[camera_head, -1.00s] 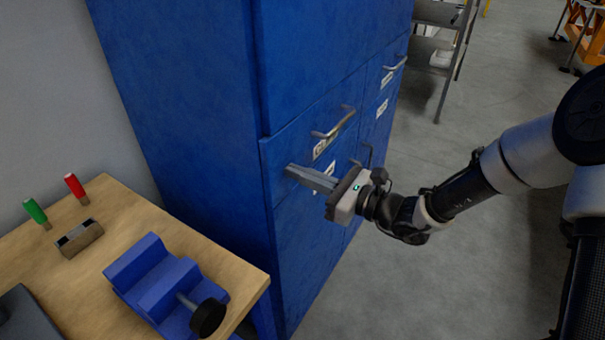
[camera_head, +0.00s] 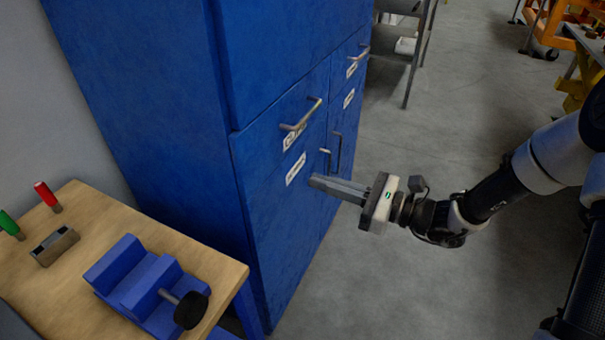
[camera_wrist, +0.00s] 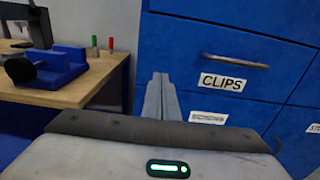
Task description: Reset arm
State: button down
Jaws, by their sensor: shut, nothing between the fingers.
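My gripper (camera_head: 315,182) is shut and empty, its two grey fingers together. In the head view it is held in front of the blue cabinet (camera_head: 140,110), with the fingertips near the lower doors. Whether the tips touch the cabinet I cannot tell. In the wrist view the closed fingers (camera_wrist: 160,80) point toward the cabinet face (camera_wrist: 210,45), left of the CLIPS label (camera_wrist: 223,82) and its drawer handle (camera_wrist: 235,61).
A wooden workbench (camera_head: 90,215) at the left carries a blue vise (camera_head: 140,285), a small grey-brown block (camera_head: 55,247), and red (camera_head: 46,194) and green (camera_head: 10,225) handled tools. Grey floor (camera_head: 450,110) is open to the right. A metal rack (camera_head: 405,50) stands behind.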

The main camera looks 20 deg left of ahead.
jog(key=s+d+r+n+g+h, duration=0.3)
jog(key=s+d+n+h, duration=0.6)
jog(key=s+d+n, duration=0.15)
jog(key=s+d+r+n+t+h, duration=0.2)
jog(key=d+r+n+t+h, duration=0.25)
jog(key=d, duration=0.65)
jog(key=s+d+r+n+t+h, duration=0.25)
jog(key=d+r+t+h, duration=0.2)
jog(key=d, duration=0.55)
notch_tip(320, 180, up, 15)
jog(key=g+p, duration=0.1)
jog(key=p, duration=1.3)
jog(key=shift+w+n, duration=0.4)
jog(key=shift+n, duration=0.05)
